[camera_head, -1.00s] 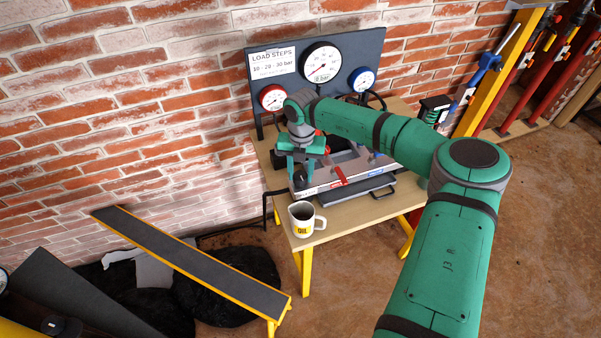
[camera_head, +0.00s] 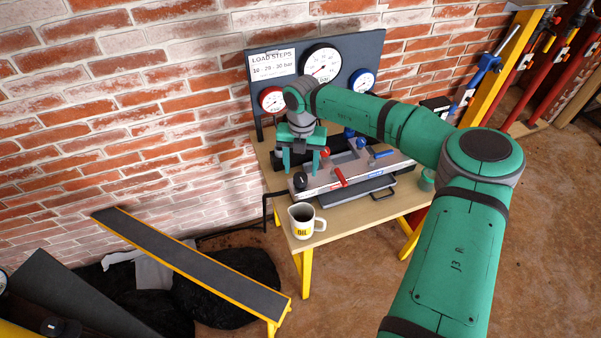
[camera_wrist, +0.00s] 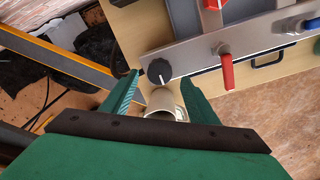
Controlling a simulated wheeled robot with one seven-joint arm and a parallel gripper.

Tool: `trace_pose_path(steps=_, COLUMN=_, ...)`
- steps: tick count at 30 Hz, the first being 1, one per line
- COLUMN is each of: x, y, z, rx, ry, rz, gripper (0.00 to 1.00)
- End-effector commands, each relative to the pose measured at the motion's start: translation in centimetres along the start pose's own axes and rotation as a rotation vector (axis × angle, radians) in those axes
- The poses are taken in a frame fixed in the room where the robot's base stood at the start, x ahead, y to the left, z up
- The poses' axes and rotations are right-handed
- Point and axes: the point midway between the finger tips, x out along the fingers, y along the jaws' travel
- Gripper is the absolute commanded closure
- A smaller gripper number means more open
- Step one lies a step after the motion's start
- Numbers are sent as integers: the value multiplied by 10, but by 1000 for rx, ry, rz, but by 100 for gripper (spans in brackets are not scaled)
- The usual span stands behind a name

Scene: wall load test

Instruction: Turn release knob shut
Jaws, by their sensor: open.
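The black release knob (camera_head: 301,181) sits at the left end of the grey metal pump block (camera_head: 325,183) on the table. In the wrist view the knob (camera_wrist: 158,71) is round with a white pointer mark and lies just beyond my fingertips, between their lines. My gripper (camera_head: 301,161) is open and empty, above and behind the knob, and appears apart from it. In the wrist view the two green fingers of my gripper (camera_wrist: 160,84) are spread wide. A red lever handle (camera_head: 341,175) and a blue one (camera_head: 383,154) are on the block.
A white mug (camera_head: 303,222) stands at the table's (camera_head: 367,213) front left, close to the block; it shows between my fingers in the wrist view (camera_wrist: 163,103). A gauge panel (camera_head: 285,64) rises behind. A sloping ramp board (camera_head: 190,262) is at the left.

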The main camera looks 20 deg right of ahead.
Motion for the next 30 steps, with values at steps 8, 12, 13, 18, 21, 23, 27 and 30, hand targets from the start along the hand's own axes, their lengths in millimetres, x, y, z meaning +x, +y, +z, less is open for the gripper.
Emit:
trace_pose_path(steps=8, x=-50, y=0, z=1, rx=0, ry=-3, rz=0, gripper=46)
trace_pose_path(steps=12, x=-64, y=-1, z=0, rx=1, ry=-2, rz=-1, gripper=46)
trace_pose_path(steps=13, x=-65, y=-1, z=0, rx=1, ry=-2, rz=-1, gripper=46)
trace_pose_path(steps=18, x=-70, y=0, z=0, rx=0, ry=-1, rz=0, gripper=46)
trace_pose_path(steps=21, x=-70, y=0, z=0, rx=0, ry=-1, rz=0, gripper=46)
trace_pose_path(steps=23, x=-70, y=0, z=0, rx=0, ry=-1, rz=0, gripper=46)
trace_pose_path(steps=27, x=-70, y=0, z=0, rx=0, ry=-1, rz=0, gripper=46)
trace_pose_path(steps=30, x=-69, y=0, z=0, rx=0, ry=-1, rz=1, gripper=46)
